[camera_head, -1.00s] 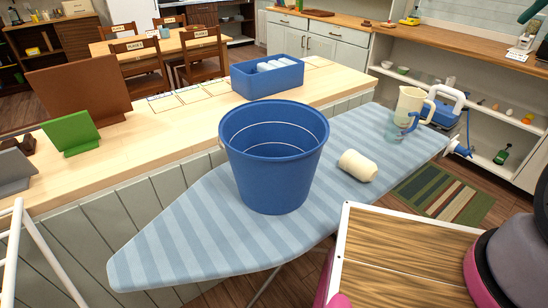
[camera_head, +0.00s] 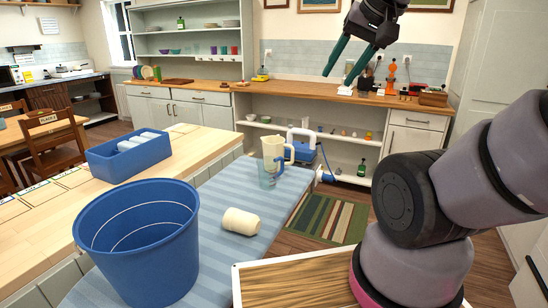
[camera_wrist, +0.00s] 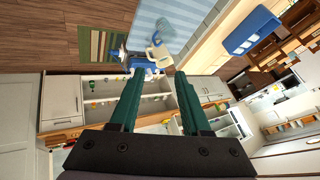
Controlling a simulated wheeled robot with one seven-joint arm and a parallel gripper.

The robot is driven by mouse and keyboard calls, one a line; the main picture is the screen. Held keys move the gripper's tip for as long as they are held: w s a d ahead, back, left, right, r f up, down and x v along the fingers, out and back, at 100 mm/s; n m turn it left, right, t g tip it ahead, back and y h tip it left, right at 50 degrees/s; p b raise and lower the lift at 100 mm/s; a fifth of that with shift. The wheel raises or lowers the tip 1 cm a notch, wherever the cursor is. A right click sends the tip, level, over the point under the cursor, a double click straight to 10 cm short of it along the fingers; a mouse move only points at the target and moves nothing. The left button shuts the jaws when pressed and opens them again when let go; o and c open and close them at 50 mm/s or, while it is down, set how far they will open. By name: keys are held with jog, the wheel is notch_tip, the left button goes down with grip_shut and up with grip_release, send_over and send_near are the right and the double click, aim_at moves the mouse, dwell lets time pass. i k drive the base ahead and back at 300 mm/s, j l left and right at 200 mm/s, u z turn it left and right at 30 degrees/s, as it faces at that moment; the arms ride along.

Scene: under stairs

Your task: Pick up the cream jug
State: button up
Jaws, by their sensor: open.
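The cream jug (camera_head: 273,148) stands upright at the far end of the blue striped ironing board (camera_head: 218,183), its handle to the right. A translucent blue jug (camera_head: 267,176) stands close in front and overlaps its lower part. In the wrist view the cream jug (camera_wrist: 158,54) shows small, just beyond the fingertips in the picture, still at a distance, partly behind the blue jug (camera_wrist: 170,29). My gripper (camera_head: 338,79) is open and empty, high up and right of the jug in the head view. Its two teal fingers (camera_wrist: 158,76) are spread apart in the wrist view.
A blue bucket (camera_head: 143,240) and a cream cylinder lying on its side (camera_head: 240,222) are on the nearer part of the board. A blue and white appliance (camera_head: 300,146) is right behind the jug. A blue bin (camera_head: 128,158) sits on the wooden counter at left.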

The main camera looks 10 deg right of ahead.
aim_at(274, 146)
jog(key=i+l+u, duration=0.15)
jog(key=i+l, duration=0.2)
jog(key=i+l+u, duration=0.15)
jog(key=i+l, duration=0.15)
jog(key=l, duration=0.25)
